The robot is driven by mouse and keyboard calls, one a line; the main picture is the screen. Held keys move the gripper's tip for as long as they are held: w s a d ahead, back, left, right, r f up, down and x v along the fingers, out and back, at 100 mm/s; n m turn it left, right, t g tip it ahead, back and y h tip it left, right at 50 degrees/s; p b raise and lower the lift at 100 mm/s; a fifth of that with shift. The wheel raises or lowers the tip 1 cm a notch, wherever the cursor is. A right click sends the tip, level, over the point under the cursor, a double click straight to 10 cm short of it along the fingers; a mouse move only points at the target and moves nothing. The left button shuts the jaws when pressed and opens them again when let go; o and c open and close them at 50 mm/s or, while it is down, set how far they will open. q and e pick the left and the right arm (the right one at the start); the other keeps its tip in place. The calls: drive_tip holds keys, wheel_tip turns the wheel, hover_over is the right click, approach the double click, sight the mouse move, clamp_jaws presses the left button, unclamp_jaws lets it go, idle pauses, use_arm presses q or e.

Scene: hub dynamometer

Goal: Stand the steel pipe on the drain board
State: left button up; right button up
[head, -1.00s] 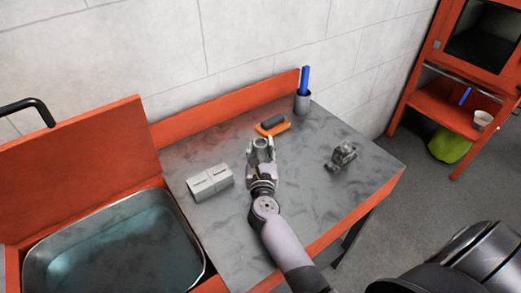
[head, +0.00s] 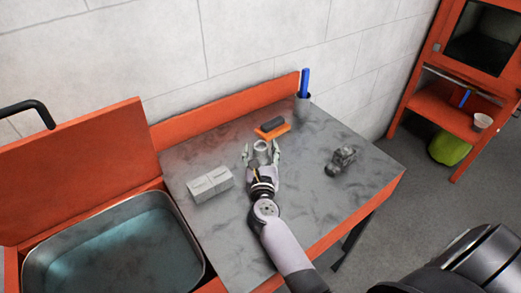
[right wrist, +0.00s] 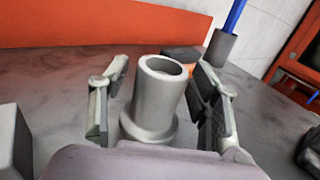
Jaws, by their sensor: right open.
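The steel pipe (head: 261,146) is a short grey tube with a wide flange at its foot. It stands upright, flange down, on the grey marbled drain board (head: 320,210), and its open top shows in the right wrist view (right wrist: 156,98). My right gripper (head: 262,149) is open around the pipe, one finger on each side. In the right wrist view, gaps show between the pipe and both fingers. The near part of the flange is hidden by the gripper's body. My left gripper is not in view.
A pale grey block (head: 210,184) lies left of the gripper, beside the water-filled sink (head: 115,255). An orange pad with a dark block (head: 272,128) lies just behind the pipe. A cup with a blue stick (head: 303,103) and a metal fitting (head: 341,161) stand to the right.

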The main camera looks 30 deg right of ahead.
sight(261, 154)
drive_tip(key=shift+s+a, duration=0.15)
drive_tip(key=shift+s, duration=0.15)
drive_tip(key=b+v, duration=0.1)
drive_tip(key=v, duration=0.5)
drive_tip(key=shift+s+a, duration=0.1)
drive_tip(key=shift+s, duration=0.1)
drive_tip(key=shift+s+a+r, duration=0.1)
drive_tip(key=shift+s+r, duration=0.05)
drive_tip(key=shift+s, duration=0.05)
drive_tip(key=shift+c, duration=0.3)
idle(0.6)
